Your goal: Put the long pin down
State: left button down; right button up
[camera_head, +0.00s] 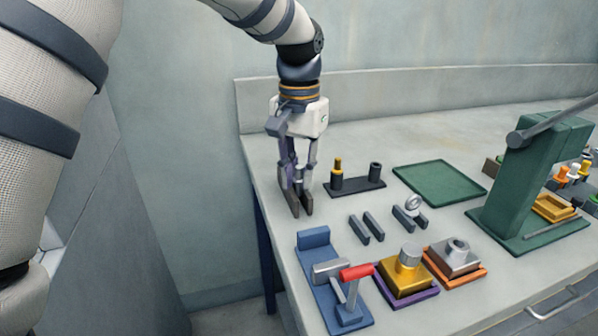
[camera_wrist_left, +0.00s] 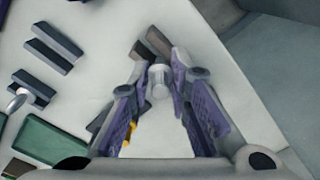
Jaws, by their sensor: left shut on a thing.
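In the left wrist view, a light grey cylinder (camera_wrist_left: 158,80), which looks like the long pin, is between the fingers of my left gripper (camera_wrist_left: 150,44). Much of it is hidden by the fingers. A black stand (camera_head: 358,186) is just right of the gripper. A black post with a yellow pin top (camera_head: 338,166) is at its left end, and a hollow black post (camera_head: 375,172) is at its right end. My right gripper is not in view.
Two pairs of dark grey bars (camera_head: 366,228) lie in front of the stand. A green tray (camera_head: 440,183) is to its right. A blue clamp with a red handle (camera_head: 357,272), a gold block (camera_head: 405,275) and a silver block (camera_head: 453,257) stand nearer. A green press (camera_head: 530,180) is at right.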

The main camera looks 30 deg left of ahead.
aim_at(299, 167)
pick_arm(q)
jog(key=shift+f, duration=0.6)
jog(key=c, duration=1.5)
grip_release()
notch_tip(299, 167, up, 13)
jog(key=shift+r, duration=0.1)
